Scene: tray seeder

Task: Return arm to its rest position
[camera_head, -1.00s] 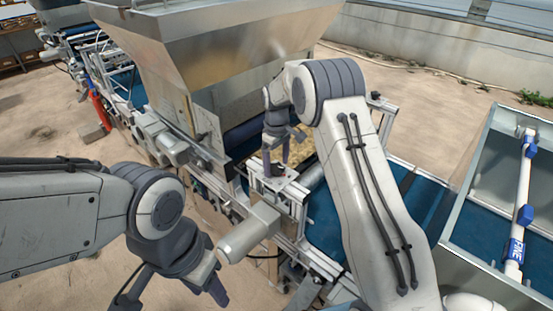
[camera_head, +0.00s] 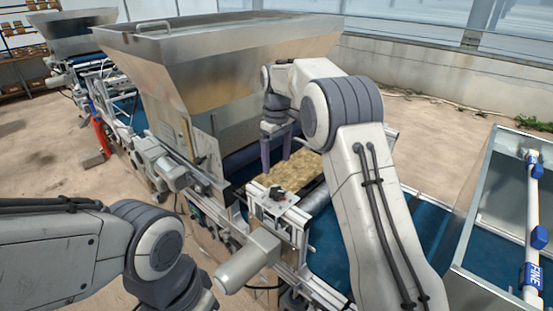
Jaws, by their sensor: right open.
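My right arm (camera_head: 372,190) comes in from the lower right and arches over the seeder's conveyor. Its gripper (camera_head: 275,162) points down, open, with two dark fingers beside the tan material (camera_head: 312,170) under the hopper. I see nothing between the fingers. My left arm (camera_head: 60,250) comes in from the left, and its wrist (camera_head: 165,270) is at the bottom edge. The left fingers are out of the picture.
A large metal hopper (camera_head: 225,60) stands just behind the right gripper. A small switch panel (camera_head: 277,200) and a motor cylinder (camera_head: 248,258) are close below it. A metal-framed box (camera_head: 500,200) stands at the right. Sandy floor (camera_head: 430,130) is open behind the line.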

